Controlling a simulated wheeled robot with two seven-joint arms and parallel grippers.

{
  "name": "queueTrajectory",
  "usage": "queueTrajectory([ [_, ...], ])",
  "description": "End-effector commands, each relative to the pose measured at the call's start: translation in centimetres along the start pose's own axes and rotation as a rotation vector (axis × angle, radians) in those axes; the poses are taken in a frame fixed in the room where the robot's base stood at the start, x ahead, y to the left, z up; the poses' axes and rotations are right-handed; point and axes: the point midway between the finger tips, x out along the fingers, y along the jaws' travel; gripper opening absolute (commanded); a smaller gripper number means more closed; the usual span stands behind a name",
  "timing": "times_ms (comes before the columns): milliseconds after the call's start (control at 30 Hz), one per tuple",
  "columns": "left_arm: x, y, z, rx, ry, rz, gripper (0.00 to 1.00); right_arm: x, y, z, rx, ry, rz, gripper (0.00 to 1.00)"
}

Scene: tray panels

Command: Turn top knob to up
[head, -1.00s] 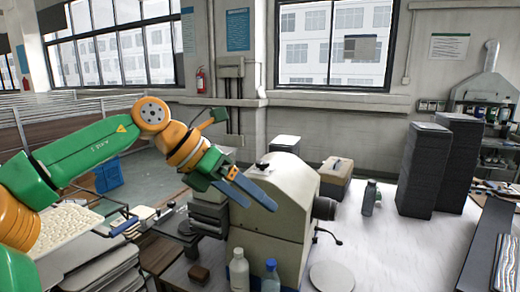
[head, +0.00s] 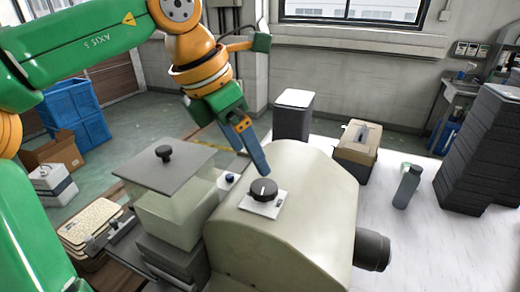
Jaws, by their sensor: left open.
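The top knob (head: 264,190) is black and round with a white pointer mark. It sits on a small white plate (head: 260,206) on top of a beige rounded machine (head: 300,215). The mark points roughly toward the back of the machine. My left gripper (head: 262,168) comes down from the upper left with blue fingers. Its fingertips are just behind and above the knob, and appear apart from it. One finger largely hides the other. The gripper is open with nothing in it. My right gripper is out of view.
Left of the machine is a clear box with a grey lid and black lid knob (head: 163,152). A small blue button (head: 230,178) is beside the machine. A bottle (head: 407,186), a beige case (head: 357,142) and stacked dark trays (head: 480,150) stand right.

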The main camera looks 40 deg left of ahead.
Motion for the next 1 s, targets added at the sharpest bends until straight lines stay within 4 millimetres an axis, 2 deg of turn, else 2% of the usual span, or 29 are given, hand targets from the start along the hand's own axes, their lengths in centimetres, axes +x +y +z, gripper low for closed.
queueTrajectory([
  [67, 0.7, 0.0, 0.0, 0.0, 0.003, 0.0, 0.88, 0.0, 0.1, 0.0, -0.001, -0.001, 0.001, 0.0],
  [300, 5.2, 0.0, 0.0, 0.001, 0.005, -0.001, 0.88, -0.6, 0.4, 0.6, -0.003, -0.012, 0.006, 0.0],
  [400, 6.5, 0.0, 0.0, -0.001, 0.003, -0.001, 0.88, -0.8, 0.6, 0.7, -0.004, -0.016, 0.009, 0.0],
  [667, 7.1, 0.0, 0.0, 0.0, -0.001, -0.001, 0.88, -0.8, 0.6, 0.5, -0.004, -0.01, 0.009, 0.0],
  [767, 7.0, 0.0, 0.0, 0.0, -0.001, -0.001, 0.67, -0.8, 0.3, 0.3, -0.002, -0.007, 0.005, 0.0],
  [1000, 7.0, 0.0, 0.0, 0.0, -0.001, -0.001, 0.04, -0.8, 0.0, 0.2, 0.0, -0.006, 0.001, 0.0],
])
